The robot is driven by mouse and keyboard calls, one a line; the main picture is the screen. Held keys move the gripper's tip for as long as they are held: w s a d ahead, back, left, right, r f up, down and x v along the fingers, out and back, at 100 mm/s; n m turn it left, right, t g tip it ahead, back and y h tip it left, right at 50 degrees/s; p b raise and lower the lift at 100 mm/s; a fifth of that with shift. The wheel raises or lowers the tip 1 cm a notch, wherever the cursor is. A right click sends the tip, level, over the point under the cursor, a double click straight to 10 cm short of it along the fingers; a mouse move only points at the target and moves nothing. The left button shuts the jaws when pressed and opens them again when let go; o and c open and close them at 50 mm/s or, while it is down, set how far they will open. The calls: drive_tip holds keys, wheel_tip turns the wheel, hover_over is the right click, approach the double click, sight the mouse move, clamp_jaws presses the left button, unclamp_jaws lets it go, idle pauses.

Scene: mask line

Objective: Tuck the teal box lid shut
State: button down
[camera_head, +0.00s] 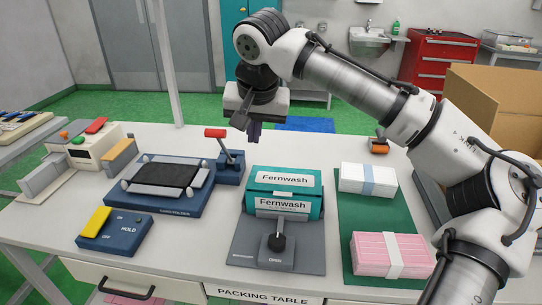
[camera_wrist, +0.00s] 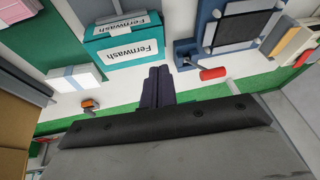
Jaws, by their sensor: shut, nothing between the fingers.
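The teal box (camera_head: 247,203) labelled Fernwash stands in a grey holder (camera_head: 315,255) at the middle of the table. Its upper teal panel (camera_head: 283,170) carries one label and its front another; a dark line runs between them, and I cannot tell whether the lid is fully seated. The box also shows at the upper middle of the wrist view (camera_wrist: 98,58). My gripper (camera_head: 254,132) is above and behind the box, apart from it. Its dark fingers (camera_wrist: 158,85) are together and empty in the wrist view.
A black knob (camera_head: 277,243) marked OPEN stands before the box. A red-handled lever (camera_head: 215,133) and blue machine (camera_head: 150,198) are left. A green mat (camera_head: 385,213) with white (camera_head: 367,178) and pink bundles (camera_head: 385,255) is right. A cardboard carton (camera_head: 490,100) stands behind my arm.

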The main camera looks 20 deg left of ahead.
drive_tip(key=m+h, duration=0.1)
drive_tip(key=h, duration=0.1)
hover_over(283, 195)
drive_tip(key=s, duration=0.2)
drive_tip(key=f, duration=0.2)
drive_tip(key=x, duration=0.4)
drive_tip(key=s+p+x, duration=0.1)
drive_tip(key=x, duration=0.3)
drive_tip(key=p+x, duration=0.1)
drive_tip(key=x, duration=0.3)
drive_tip(key=shift+s+d+f, duration=0.1)
drive_tip(key=shift+d+f, duration=0.1)
drive_tip(key=shift+f, duration=0.8)
drive_tip(key=shift+s+f+b, duration=0.15)
drive_tip(key=shift+f+b, duration=0.3)
drive_tip(key=shift+f, duration=0.45)
drive_tip(key=shift+s+d, duration=0.1)
drive_tip(key=shift+f, duration=0.15)
